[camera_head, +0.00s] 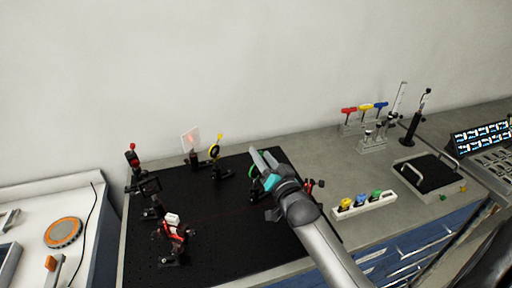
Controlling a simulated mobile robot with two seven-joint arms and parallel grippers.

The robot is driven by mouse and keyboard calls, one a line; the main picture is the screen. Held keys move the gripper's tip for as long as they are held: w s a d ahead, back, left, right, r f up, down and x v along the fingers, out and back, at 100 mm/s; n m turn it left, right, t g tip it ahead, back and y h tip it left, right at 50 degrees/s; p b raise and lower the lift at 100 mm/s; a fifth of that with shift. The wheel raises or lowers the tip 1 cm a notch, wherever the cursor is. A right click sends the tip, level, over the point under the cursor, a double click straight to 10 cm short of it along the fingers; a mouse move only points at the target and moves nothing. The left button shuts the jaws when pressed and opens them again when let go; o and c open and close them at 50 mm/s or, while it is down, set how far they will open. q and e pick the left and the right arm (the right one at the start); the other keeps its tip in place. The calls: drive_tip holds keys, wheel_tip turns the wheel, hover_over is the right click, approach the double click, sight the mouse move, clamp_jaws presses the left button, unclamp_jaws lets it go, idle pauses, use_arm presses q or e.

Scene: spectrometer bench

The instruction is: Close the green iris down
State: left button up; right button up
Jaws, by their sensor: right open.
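The green iris (251,171) stands on the black breadboard (225,245), towards its back right. Only a thin green arc of it shows, at the left side of my right gripper; the rest and any lever are hidden behind the fingers. My right gripper (264,157) reaches in from the lower right, with its jaws open and its two grey fingers side by side over the iris. I cannot tell whether a finger touches it. My left gripper is out of view.
A yellow-ringed mount (214,151), a pale screen (191,139) and red-and-black mounts (172,236) stand to the left. A mount with a red part (310,186) is close right of my gripper. A white rack (364,203) with coloured caps lies further right. The breadboard's front middle is clear.

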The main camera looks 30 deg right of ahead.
drive_tip(key=shift+w+d, duration=0.2)
drive_tip(key=shift+w, duration=0.95)
drive_tip(key=shift+w+d, duration=0.2)
drive_tip(key=shift+w, duration=0.95)
clamp_jaws()
